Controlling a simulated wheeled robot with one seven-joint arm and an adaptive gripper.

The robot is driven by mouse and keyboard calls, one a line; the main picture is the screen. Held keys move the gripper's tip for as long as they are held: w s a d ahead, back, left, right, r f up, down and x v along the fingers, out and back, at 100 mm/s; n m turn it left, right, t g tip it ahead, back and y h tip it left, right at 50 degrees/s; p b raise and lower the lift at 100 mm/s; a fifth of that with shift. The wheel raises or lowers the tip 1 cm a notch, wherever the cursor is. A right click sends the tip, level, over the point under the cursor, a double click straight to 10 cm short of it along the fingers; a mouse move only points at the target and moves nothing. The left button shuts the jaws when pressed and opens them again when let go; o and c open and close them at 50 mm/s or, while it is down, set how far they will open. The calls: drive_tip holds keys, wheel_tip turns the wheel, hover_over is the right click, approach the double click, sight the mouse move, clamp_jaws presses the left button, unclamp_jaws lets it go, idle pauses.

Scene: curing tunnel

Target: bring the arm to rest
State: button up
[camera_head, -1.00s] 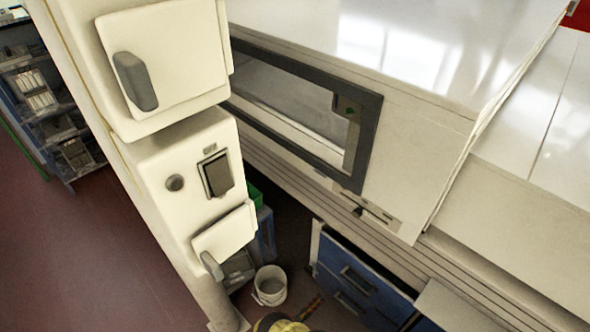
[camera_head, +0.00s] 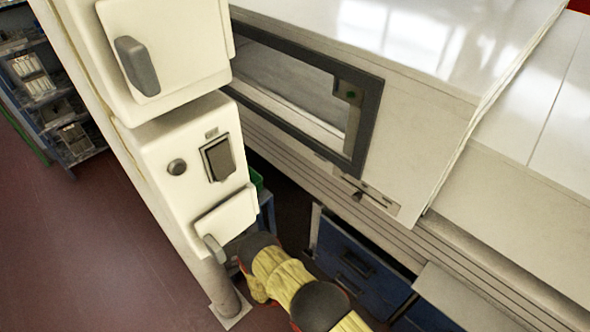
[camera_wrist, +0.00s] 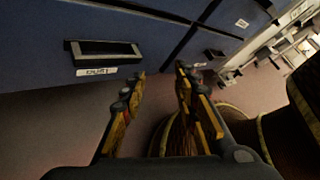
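My arm (camera_head: 286,284), yellow with dark joints, reaches up from the bottom edge in the head view, right of the post and in front of the drawer cabinet. My gripper (camera_wrist: 160,74) shows in the wrist view with its two fingers apart and nothing between them. It points toward blue drawers (camera_wrist: 165,35) with a dark handle and a white label; floor shows between the fingers and the drawers. I cannot make out the gripper in the head view.
A cream post with control boxes (camera_head: 187,165) stands left of the arm, its lower flap tilted outward. The white machine (camera_head: 440,125) with a dark-framed window fills the right. A blue drawer cabinet (camera_head: 352,268) sits below it. Open red floor (camera_head: 100,240) lies left.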

drive_tip(key=a+r+m+g+y+p, duration=0.15)
drive_tip(key=r+m+y, duration=0.55)
drive_tip(key=r, duration=1.3)
drive_tip(key=a+r+m+g+y+p, duration=0.1)
drive_tip(key=a+r+m+g+y, duration=0.15)
drive_tip(key=r+m, duration=1.25)
drive_tip(key=s+d+r+m+t+y+p, duration=0.1)
drive_tip(key=s+d+r+t, duration=0.2)
drive_tip(key=r, duration=1)
drive_tip(key=s+d+r+m+t+y+p, duration=0.1)
drive_tip(key=s+d+r+t+y, duration=0.1)
drive_tip(key=r, duration=1)
drive_tip(key=s+d+r+m+t+y+p, duration=0.1)
drive_tip(key=s+d+r+t, duration=0.3)
drive_tip(key=r, duration=0.9)
drive_tip(key=shift+s+d+r+p, duration=0.35)
drive_tip(key=shift+s+p, duration=0.1)
drive_tip(key=shift+s, duration=0.7)
